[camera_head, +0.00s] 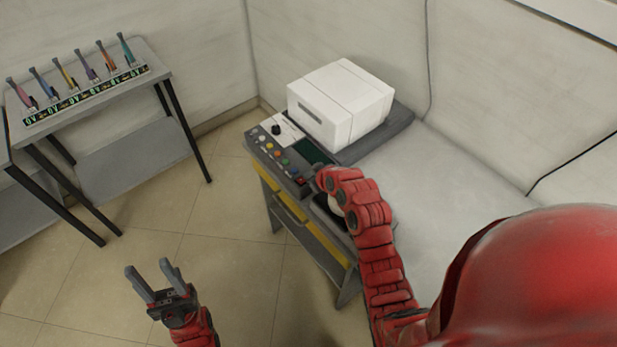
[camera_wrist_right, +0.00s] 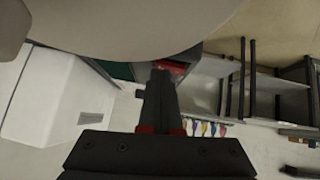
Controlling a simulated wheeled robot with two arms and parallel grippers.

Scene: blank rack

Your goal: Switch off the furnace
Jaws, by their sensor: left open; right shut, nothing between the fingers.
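The furnace (camera_head: 340,104) is a white box on a dark grey base on the bench. In front of it is a grey control panel (camera_head: 268,156) with several coloured buttons, a black knob (camera_head: 276,129) and a dark green screen (camera_head: 312,152). A red switch (camera_head: 300,181) sits at the panel's near right end. My right gripper (camera_wrist_right: 160,78) is shut and empty, its tips close to a red part in the wrist view; I cannot tell if they touch. My right arm hides its fingers in the head view. My left gripper (camera_head: 149,268) is open and empty above the floor.
A grey side table (camera_head: 152,75) at the left holds a rack (camera_head: 88,93) with several coloured-handled tools. The bench has yellow drawer fronts (camera_head: 290,205). The pale worktop (camera_head: 450,165) right of the furnace is clear. Tiled floor (camera_head: 225,215) lies open between table and bench.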

